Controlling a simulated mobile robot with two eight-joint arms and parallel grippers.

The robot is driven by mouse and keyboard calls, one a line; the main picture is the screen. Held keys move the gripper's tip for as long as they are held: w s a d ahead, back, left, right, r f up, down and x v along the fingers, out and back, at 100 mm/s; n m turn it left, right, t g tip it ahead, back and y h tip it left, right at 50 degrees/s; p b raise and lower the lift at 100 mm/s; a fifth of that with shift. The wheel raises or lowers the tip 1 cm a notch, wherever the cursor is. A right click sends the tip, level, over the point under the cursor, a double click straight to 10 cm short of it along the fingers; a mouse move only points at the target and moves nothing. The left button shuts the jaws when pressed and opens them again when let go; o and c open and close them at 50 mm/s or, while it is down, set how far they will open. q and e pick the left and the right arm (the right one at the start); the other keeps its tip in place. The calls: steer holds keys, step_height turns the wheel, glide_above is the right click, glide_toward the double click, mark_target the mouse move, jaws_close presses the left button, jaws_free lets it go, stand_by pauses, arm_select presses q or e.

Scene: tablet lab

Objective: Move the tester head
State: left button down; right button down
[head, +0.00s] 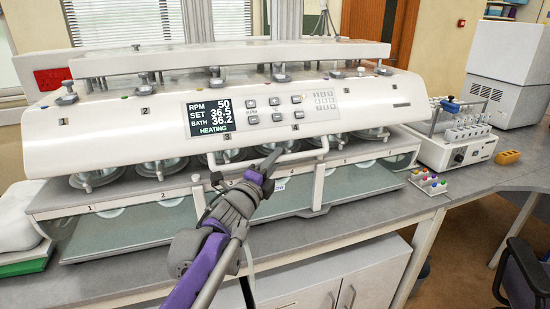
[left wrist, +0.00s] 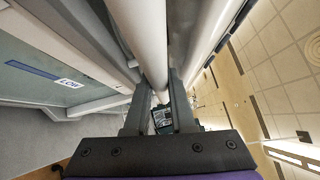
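The tester head (head: 160,125) is a long white housing with a display reading RPM 50, SET 36.5, BATH 36.2 and HEATING. It sits raised above the row of vessels and the bath. A white bar handle (head: 302,156) runs along its lower front edge. My left gripper (head: 268,163) is at this handle, near its middle. The fingertips' far side is hidden. My right gripper is in neither view.
The water bath (head: 110,236) stands on a grey bench (head: 340,240). A rack device with vials (head: 455,150), colored caps (head: 428,182) and a yellow block (head: 507,157) lie to the right. A green-and-white box (head: 22,262) is at left. A chair (head: 520,270) stands front right.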

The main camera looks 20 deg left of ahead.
arm_select(q)
steer(key=c, duration=1)
jaws_free()
steer(key=shift+c, duration=0.2)
steer(key=v, duration=1)
steer(key=shift+s, duration=0.4)
steer(key=shift+a, duration=0.1)
